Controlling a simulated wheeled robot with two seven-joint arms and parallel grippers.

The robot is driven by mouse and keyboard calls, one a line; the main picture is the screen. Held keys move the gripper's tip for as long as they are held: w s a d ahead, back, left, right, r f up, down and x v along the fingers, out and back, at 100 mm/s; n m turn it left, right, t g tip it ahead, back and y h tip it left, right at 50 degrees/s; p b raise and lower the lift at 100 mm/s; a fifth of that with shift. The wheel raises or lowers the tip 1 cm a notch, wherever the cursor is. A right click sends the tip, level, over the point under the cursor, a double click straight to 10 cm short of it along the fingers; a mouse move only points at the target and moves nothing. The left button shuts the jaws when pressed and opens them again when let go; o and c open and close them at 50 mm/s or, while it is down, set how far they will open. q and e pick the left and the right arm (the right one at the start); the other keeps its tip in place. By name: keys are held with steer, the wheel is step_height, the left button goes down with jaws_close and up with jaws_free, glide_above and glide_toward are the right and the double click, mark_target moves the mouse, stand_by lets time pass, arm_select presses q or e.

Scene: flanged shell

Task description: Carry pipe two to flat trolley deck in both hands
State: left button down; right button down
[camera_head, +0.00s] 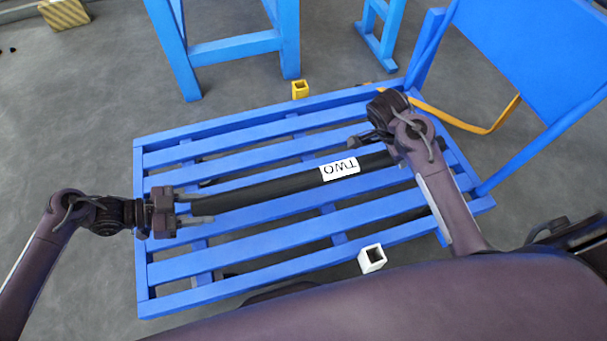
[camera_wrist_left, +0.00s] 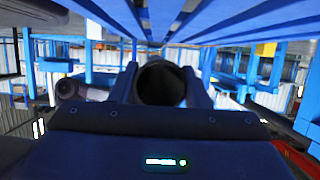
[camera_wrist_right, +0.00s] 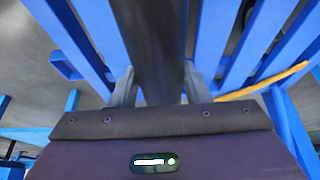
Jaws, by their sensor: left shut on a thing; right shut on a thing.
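Pipe two (camera_head: 270,187) is a long black tube with a white label reading TWO, seen upside down. It lies lengthwise over the blue slatted trolley deck (camera_head: 200,294) in the head view; whether it touches the slats I cannot tell. My left gripper (camera_head: 203,207) is shut on the pipe's left end, and the left wrist view shows the open pipe end (camera_wrist_left: 162,84) between its fingers. My right gripper (camera_head: 375,143) is shut on the pipe near its right end. The right wrist view shows the dark pipe (camera_wrist_right: 152,45) between the fingers.
A blue upright panel (camera_head: 530,45) stands at the deck's right end. A yellow square socket (camera_head: 300,89) and a white one (camera_head: 371,258) sit at the deck's long edges. A blue stand (camera_head: 235,48) is behind.

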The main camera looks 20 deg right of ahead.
arm_select(q)
steer(key=shift+f, duration=0.3)
arm_select(e)
steer(key=shift+f, duration=0.3)
